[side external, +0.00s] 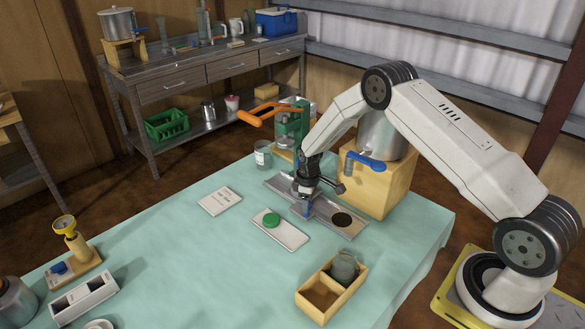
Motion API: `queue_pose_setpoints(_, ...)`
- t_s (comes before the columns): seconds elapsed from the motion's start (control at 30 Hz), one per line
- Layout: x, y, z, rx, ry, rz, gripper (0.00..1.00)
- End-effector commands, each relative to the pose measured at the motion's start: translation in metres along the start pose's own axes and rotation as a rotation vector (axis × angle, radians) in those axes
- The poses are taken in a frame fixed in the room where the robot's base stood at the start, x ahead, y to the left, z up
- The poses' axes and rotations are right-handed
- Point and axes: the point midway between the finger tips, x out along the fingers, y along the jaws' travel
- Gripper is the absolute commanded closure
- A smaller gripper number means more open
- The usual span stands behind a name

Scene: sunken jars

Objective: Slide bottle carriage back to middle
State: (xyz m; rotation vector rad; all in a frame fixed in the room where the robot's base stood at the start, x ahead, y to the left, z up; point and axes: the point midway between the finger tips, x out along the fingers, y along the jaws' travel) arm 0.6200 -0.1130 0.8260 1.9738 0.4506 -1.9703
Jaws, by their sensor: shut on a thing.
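The grey metal track (283,187) lies on the cloth, running from upper left to lower right. My gripper (306,202) is pointed down over its middle stretch. It is shut on a small blue handle (307,212), which appears to belong to the carriage; the carriage body is mostly hidden by the gripper. I cannot make out a bottle on it. A dark round spot (342,219) shows at the track's lower right end.
A wooden block with a blue tap (367,160) stands close behind the track. A glass jar (263,155) and an orange-handled green press (288,125) stand behind. A white plate with a green lid (271,219) and a divided wooden box (318,297) are in front.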

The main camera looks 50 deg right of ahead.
Motion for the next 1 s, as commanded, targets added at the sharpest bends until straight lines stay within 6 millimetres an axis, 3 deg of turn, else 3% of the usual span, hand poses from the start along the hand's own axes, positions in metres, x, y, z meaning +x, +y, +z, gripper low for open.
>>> queue_pose_setpoints(0.4, 0.001, -0.018, 0.039, 0.002, -0.006, -0.003, 1.0)
queue_pose_setpoints(0.83, 0.001, -0.02, 0.044, 0.001, -0.004, -0.002, 1.0)
queue_pose_setpoints(0.87, 0.001, -0.02, 0.044, 0.001, -0.004, -0.002, 0.48)
queue_pose_setpoints(0.93, 0.001, -0.02, 0.044, 0.001, -0.004, -0.002, 0.26)
queue_pose_setpoints(0.97, 0.001, -0.02, 0.044, 0.001, -0.004, -0.001, 0.19)
queue_pose_setpoints(1.0, 0.001, -0.02, 0.044, 0.001, -0.004, -0.001, 0.19)
